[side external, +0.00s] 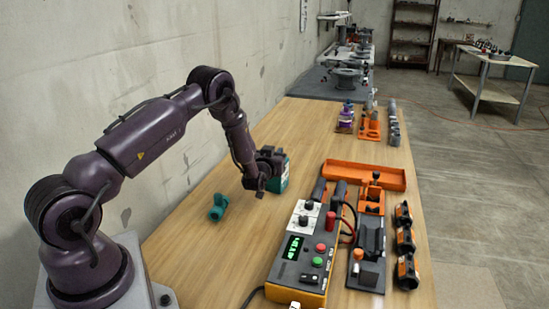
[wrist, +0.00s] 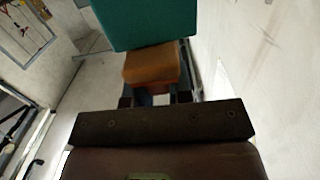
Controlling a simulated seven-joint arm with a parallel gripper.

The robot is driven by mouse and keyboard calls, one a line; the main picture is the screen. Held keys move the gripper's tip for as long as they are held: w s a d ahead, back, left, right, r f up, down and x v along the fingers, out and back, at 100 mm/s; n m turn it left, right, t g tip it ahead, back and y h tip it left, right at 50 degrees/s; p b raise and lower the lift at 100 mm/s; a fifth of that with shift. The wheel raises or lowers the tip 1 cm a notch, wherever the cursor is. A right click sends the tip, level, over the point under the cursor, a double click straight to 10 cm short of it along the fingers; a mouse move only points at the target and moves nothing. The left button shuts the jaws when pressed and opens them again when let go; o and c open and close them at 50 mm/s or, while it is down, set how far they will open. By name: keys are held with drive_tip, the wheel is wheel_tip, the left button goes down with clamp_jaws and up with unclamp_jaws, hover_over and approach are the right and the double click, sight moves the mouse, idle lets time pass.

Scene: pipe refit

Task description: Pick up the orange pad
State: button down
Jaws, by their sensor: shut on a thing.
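The orange pad (wrist: 150,66) shows in the wrist view as a worn orange-brown block at the jaws. My gripper (wrist: 155,98) is shut on it, with a dark finger at each side. A teal block (wrist: 150,22) lies just beyond the pad; I cannot tell whether they are joined. In the side view my gripper (side external: 259,186) is over the left part of the wooden table, with the teal block (side external: 281,175) right beside it. The pad cannot be made out there, hidden by the gripper.
A teal fitting (side external: 217,207) lies on the table (side external: 190,260) left of my gripper. A control box (side external: 300,255) with buttons stands at the front right. An orange tray (side external: 363,175) and several tools and clamps line the right side. The wall is close at the left.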

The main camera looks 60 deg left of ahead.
wheel_tip(320, 180, up, 3)
drive_tip(key=shift+r, duration=0.15)
drive_tip(key=s+d+r, duration=0.7)
drive_tip(key=s+r, duration=0.2)
drive_tip(key=s, duration=0.2)
drive_tip(key=w+a+f, duration=0.1)
drive_tip(key=w+a, duration=0.1)
drive_tip(key=w, duration=0.1)
drive_tip(key=w+a+f, duration=0.1)
drive_tip(key=w+a, duration=0.1)
drive_tip(key=w, duration=0.1)
drive_tip(key=w+a+f, duration=0.1)
drive_tip(key=w+a, duration=0.1)
drive_tip(key=w, duration=0.1)
drive_tip(key=shift+w+a+f, duration=0.1)
drive_tip(key=shift+a+f, duration=0.15)
drive_tip(key=shift+a, duration=0.05)
drive_tip(key=w+f, duration=0.1)
drive_tip(key=w+a+f, duration=0.1)
drive_tip(key=f, duration=0.1)
drive_tip(key=a+f, duration=0.1)
drive_tip(key=shift+w+f, duration=0.15)
drive_tip(key=shift+w, duration=0.25)
drive_tip(key=shift+w+a+f, duration=0.15)
drive_tip(key=shift+w+f, duration=0.2)
drive_tip(key=shift+f, duration=0.1)
drive_tip(key=shift+w+a+f, duration=0.1)
drive_tip(key=shift+f, duration=0.75)
drive_tip(key=shift+w+a+f, duration=0.1)
drive_tip(key=shift+f, duration=0.75)
